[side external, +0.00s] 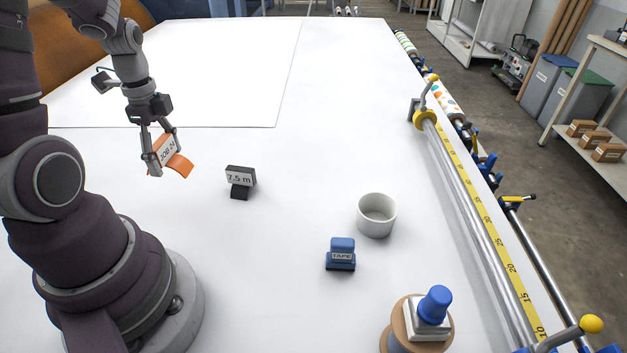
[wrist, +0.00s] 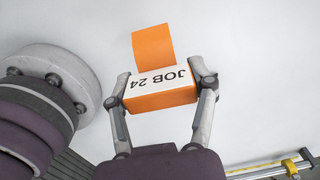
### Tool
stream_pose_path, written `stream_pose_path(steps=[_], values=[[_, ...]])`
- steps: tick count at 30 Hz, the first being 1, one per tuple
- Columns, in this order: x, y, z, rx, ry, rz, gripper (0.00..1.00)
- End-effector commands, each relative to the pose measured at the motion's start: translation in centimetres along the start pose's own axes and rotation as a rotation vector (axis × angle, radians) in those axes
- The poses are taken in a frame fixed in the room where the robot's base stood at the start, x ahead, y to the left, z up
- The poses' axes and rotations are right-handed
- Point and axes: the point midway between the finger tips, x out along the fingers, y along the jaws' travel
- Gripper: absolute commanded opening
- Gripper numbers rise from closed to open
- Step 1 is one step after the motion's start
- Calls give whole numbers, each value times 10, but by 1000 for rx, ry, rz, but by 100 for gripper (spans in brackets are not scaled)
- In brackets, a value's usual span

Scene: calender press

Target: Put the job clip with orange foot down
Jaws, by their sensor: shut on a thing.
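The job clip (side external: 166,147) is a small block with a white "JOB 24" label and an orange foot (side external: 180,166). My gripper (side external: 162,154) is shut on it, one finger on each side, and holds it tilted at the left of the white table. It looks raised above the surface, but the exact height is hard to tell. In the wrist view the job clip (wrist: 160,92) sits between both fingertips, with its orange foot (wrist: 152,43) sticking out away from my gripper.
A black "7.5 m" block (side external: 240,178) stands right of my gripper. Further right are a white cup (side external: 377,215), a blue tape holder (side external: 341,254) and a blue-topped stamp (side external: 432,310). A yellow ruler rail (side external: 486,220) lines the right edge. A white sheet (side external: 215,75) lies behind; table between is clear.

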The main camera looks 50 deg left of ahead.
Motion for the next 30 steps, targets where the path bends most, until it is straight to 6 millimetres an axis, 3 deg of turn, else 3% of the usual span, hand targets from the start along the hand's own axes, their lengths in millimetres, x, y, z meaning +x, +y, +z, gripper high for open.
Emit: stream_pose_path(steps=[3,15,26,27,30], values=[[4,0,13,-86,-1,4,32],[75,0,14,-93,-1,5,32],[80,-1,14,-91,-1,1,32],[81,-1,14,-91,-1,1,59],[80,-1,14,-91,-1,0,72]])
